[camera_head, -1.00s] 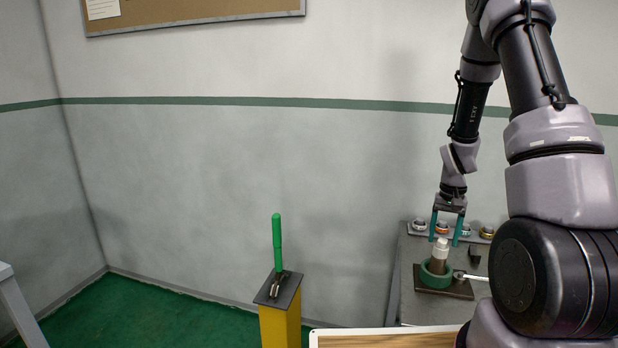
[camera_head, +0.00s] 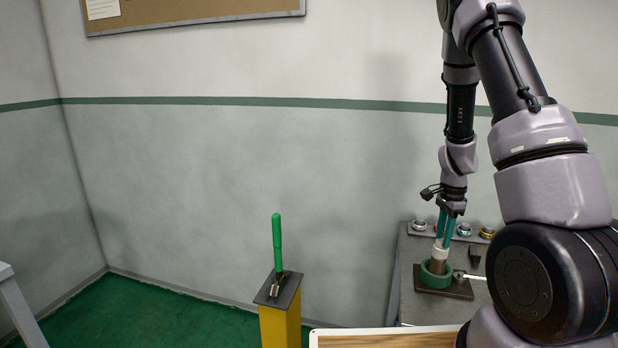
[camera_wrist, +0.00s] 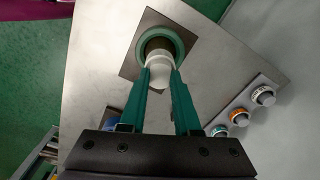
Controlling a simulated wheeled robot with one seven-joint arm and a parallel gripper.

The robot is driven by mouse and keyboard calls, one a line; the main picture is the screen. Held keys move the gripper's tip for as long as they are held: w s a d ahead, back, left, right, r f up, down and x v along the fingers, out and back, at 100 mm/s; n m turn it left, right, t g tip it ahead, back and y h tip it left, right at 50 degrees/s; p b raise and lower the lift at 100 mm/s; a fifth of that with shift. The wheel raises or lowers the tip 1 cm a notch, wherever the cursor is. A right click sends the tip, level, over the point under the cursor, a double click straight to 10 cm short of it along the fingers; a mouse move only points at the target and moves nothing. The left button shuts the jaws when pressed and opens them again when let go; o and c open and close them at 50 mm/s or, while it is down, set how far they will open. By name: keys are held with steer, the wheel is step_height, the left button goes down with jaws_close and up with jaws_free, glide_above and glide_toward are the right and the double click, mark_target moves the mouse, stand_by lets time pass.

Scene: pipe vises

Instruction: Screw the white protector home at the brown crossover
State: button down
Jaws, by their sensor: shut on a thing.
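The white protector (camera_head: 439,252) sits on top of the upright brown crossover (camera_head: 438,267). The crossover stands inside a green ring-shaped vise (camera_head: 427,280) on a dark base plate. My gripper (camera_head: 441,244) comes down from above with its teal fingers closed on the protector. In the wrist view the protector (camera_wrist: 159,72) shows between the fingertips (camera_wrist: 160,78), and the green vise ring (camera_wrist: 177,37) surrounds the crossover's brown end. The thread between protector and crossover is hidden, so I cannot tell how far it is engaged.
A rack with several coloured-band rings (camera_wrist: 239,117) stands along the grey bench's (camera_wrist: 95,60) edge. A pale handle (camera_head: 472,276) sticks out beside the vise. A green lever (camera_head: 277,245) stands on a yellow post (camera_head: 280,325) to the left, well apart.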

steer(key=m, duration=0.2)
steer(key=shift+m, duration=0.3)
steer(key=shift+m, duration=0.8)
steer(key=m, duration=0.4)
steer(key=shift+f, duration=0.1)
steer(key=m, duration=0.4)
steer(key=shift+m, duration=0.3)
steer(key=m, duration=0.4)
steer(key=c, duration=0.7)
jaws_free()
